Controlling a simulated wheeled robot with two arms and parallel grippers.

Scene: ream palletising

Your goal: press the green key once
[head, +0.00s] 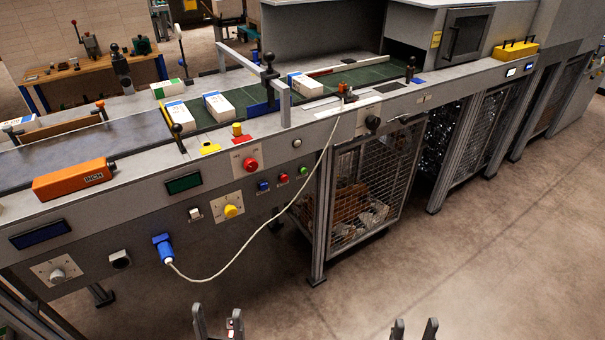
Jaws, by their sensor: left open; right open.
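The green key (304,171) is a small round button on the grey front panel of the conveyor machine. It is the rightmost of a row with a red key (283,178) and a blue key (263,185). My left gripper (217,318) is at the bottom edge, open, with only its fingertips showing. My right gripper (415,328) is also at the bottom edge, open and further right. Both appear empty and are well below the green key in the picture, apart from the panel.
A large red button (250,164) and a yellow knob (231,211) are left of the keys. A pale cable (262,232) hangs from a blue plug (163,246) across the panel, passing near the green key. Paper reams (219,106) lie on the belt. A mesh cage (372,190) stands below.

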